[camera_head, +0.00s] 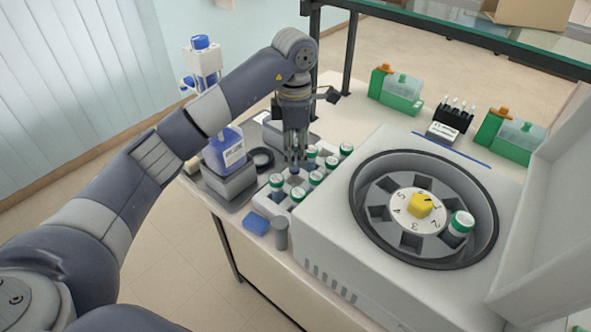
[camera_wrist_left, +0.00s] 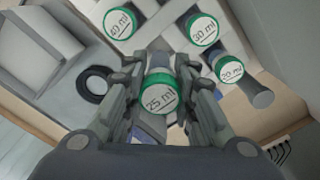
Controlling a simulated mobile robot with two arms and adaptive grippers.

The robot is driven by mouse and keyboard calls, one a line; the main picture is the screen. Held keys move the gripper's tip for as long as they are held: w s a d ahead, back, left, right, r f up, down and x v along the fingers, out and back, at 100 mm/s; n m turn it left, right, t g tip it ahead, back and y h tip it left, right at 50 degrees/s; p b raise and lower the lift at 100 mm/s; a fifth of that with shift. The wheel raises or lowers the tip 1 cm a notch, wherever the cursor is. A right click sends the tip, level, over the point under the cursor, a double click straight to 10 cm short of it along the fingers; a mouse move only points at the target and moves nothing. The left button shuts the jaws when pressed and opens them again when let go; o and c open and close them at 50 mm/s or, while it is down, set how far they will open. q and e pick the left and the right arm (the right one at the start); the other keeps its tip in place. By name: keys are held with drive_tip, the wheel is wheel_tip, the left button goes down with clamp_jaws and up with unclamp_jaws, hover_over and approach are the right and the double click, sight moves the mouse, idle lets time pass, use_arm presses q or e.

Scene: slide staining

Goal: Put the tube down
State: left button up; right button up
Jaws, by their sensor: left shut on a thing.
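My left gripper (camera_head: 295,163) points down over the far-left part of the pale tube rack (camera_head: 264,205). In the left wrist view it is shut on a tube with a green-rimmed white cap marked 25 ml (camera_wrist_left: 160,98). In the head view the fingers mostly hide this tube, and I cannot tell whether its base is in a rack hole. Other capped tubes stand in the rack, among them ones marked 40 ml (camera_wrist_left: 120,22), 30 ml (camera_wrist_left: 203,30) and 20 ml (camera_wrist_left: 229,69). My right gripper is not in view.
A centrifuge (camera_head: 330,262) with its lid open stands right of the rack, with one capped tube (camera_head: 461,224) in its rotor. A blue-labelled bottle (camera_head: 225,150) on a grey device stands to the left. Green boxes (camera_head: 397,90) are at the back.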

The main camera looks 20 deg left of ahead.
sight(295, 169)
use_arm(q)
drive_tip(key=shift+f, duration=0.9)
wheel_tip(295, 169, down, 4)
drive_tip(key=shift+r+p, duration=0.1)
drive_tip(key=shift+p, duration=0.55)
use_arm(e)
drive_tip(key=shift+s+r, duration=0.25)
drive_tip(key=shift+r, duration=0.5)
use_arm(q)
drive_tip(key=shift+f+b, duration=0.45)
drive_tip(key=shift+f, duration=0.1)
drive_tip(key=o, duration=1)
drive_tip(key=shift+c, duration=0.2)
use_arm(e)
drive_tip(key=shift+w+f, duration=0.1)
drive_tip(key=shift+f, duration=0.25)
use_arm(q)
drive_tip(key=shift+r, duration=0.15)
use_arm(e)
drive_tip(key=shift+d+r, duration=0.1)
